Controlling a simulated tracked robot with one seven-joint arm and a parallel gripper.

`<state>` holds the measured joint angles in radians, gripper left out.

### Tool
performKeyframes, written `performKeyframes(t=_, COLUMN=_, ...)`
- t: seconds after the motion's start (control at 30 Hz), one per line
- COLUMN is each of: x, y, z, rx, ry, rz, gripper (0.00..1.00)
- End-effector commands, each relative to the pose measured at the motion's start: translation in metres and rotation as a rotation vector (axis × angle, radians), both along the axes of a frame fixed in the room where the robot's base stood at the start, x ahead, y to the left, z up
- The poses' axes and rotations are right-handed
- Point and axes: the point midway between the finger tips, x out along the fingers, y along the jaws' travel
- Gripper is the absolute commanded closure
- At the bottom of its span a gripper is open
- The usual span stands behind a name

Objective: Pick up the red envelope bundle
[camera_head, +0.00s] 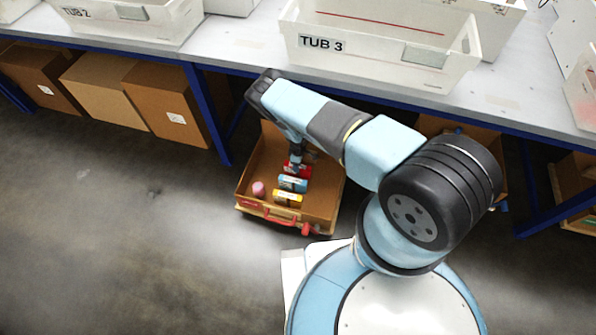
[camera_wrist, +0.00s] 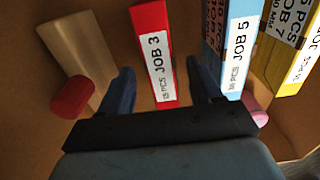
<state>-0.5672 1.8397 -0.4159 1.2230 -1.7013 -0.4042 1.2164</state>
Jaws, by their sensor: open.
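The red envelope bundle (camera_wrist: 153,50) has a white band reading "JOB 3" and stands in a brown case in the wrist view. In the head view the red bundle (camera_head: 297,170) shows partly under my arm. My gripper (camera_wrist: 160,88) is open, with one dark finger on each side of the red bundle's near end. I cannot tell whether the fingers touch it. In the head view my gripper (camera_head: 297,160) reaches down into the case, largely hidden by the arm.
The open brown case (camera_head: 322,212) lies on the floor below the bench. A blue "JOB 5" bundle (camera_wrist: 236,45) and a yellow "JOB 7" bundle (camera_wrist: 290,50) stand to the right. A tan block (camera_wrist: 77,45) and red round piece (camera_wrist: 70,97) are left. Tub 3 (camera_head: 365,62) sits above.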

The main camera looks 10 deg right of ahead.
Motion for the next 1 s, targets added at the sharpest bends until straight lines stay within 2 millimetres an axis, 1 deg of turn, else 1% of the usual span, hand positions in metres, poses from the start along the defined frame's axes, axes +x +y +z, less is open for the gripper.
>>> performKeyframes(t=0.03, x=-0.001, y=0.001, z=-0.008, rx=-0.001, ry=0.000, rz=0.001, gripper=0.36)
performKeyframes(t=0.1, x=0.000, y=0.002, z=-0.016, rx=0.000, ry=0.000, rz=0.002, gripper=0.36)
performKeyframes(t=0.3, x=0.000, y=0.002, z=-0.032, rx=0.000, ry=0.000, rz=0.000, gripper=0.36)
performKeyframes(t=0.63, x=0.000, y=0.003, z=-0.035, rx=0.000, ry=-0.001, rz=0.001, gripper=0.36)
performKeyframes(t=1.0, x=0.000, y=0.003, z=-0.035, rx=0.000, ry=-0.001, rz=0.001, gripper=0.72)
